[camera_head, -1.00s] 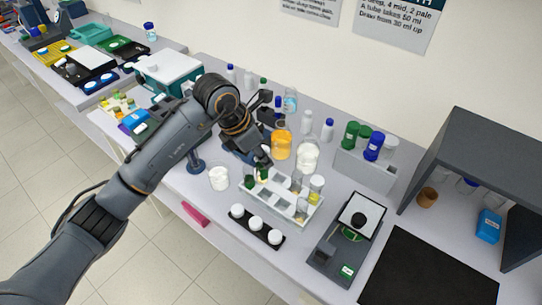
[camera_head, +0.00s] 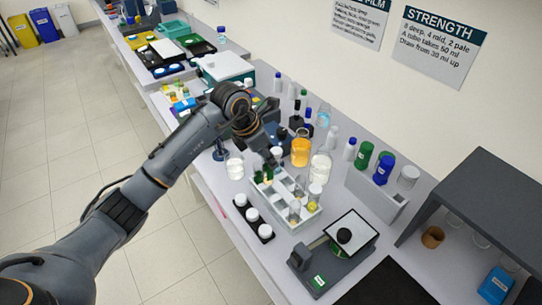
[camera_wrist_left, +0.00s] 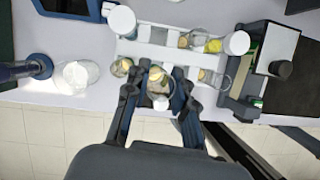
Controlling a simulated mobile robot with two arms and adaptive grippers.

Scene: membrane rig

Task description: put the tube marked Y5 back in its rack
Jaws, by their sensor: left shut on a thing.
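The white tube rack (camera_head: 317,213) stands on the bench, with several tubes in it, some holding yellow liquid. My left gripper (camera_head: 268,168) is over the rack's far left end. In the left wrist view it (camera_wrist_left: 160,88) is shut on a tube (camera_wrist_left: 158,82), seen from above between the fingers, beside the near side of the rack (camera_wrist_left: 155,55). I cannot read Y5 on any tube, nor tell whether the held tube is inside a rack hole. My right gripper is in neither view.
A black holder with white-capped pots (camera_head: 252,216) lies in front of the rack, and a beaker (camera_head: 235,168) to its left. An orange bottle (camera_head: 300,150) and a clear beaker (camera_head: 320,165) stand behind. A grey device (camera_head: 325,270) is to the right.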

